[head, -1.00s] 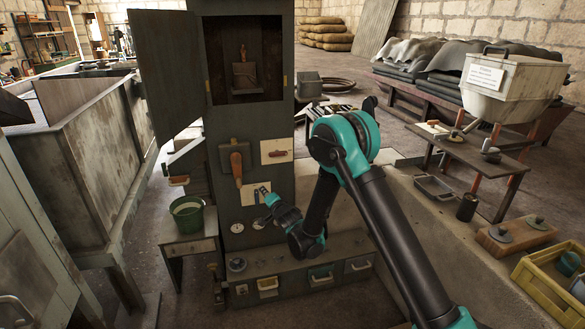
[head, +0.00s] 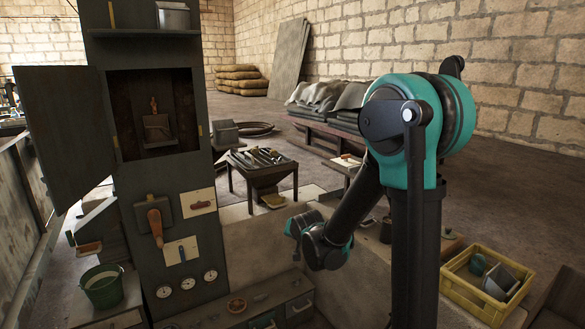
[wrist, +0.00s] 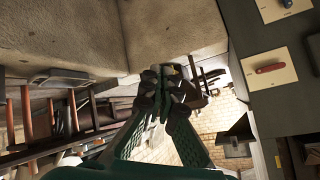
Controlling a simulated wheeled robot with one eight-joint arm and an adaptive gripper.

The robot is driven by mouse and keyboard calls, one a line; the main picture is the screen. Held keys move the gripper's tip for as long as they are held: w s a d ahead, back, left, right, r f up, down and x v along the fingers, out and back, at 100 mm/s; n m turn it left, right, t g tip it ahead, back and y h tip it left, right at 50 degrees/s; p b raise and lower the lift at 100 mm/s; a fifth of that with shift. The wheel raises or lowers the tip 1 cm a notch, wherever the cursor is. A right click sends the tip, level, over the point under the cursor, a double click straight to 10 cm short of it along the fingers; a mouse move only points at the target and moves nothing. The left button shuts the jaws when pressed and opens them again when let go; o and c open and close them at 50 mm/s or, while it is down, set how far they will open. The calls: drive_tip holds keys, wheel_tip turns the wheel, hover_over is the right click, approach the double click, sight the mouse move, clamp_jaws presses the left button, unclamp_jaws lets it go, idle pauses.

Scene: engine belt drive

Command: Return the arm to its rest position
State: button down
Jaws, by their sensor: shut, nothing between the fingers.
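My arm stands folded on the right in the head view, with its elbow high and its forearm sloping down to the left. My gripper (head: 299,224) is at the low end, right of the dark control column (head: 119,202) and apart from it. In the wrist view my gripper (wrist: 168,78) shows its two green fingers converging, with the dark tips together and nothing between them. The column carries an open cabinet (head: 155,112), a wooden-handled lever (head: 155,222) and a plate with a red handle (head: 199,203). That red-handled plate also shows in the wrist view (wrist: 270,72).
A low concrete wall (head: 262,245) runs behind and below my gripper. A tool table (head: 262,172) stands beyond it. A yellow crate (head: 470,290) is at lower right, a green bucket (head: 103,285) at lower left. Drawers (head: 262,310) lie at the column's foot.

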drive_tip(key=s+d+f+n+g+h, duration=0.1)
drive_tip(key=s+d+f+g, duration=0.1)
drive_tip(key=s+d, duration=0.7)
drive_tip(key=s+d+f+n+g+h, duration=0.1)
drive_tip(key=s+d+f+g, duration=0.2)
drive_tip(key=s+d, duration=0.7)
drive_tip(key=s, duration=0.9)
drive_tip(key=shift+d+n+g, duration=0.3)
drive_tip(key=shift+n, duration=0.1)
drive_tip(key=shift+f, duration=0.1)
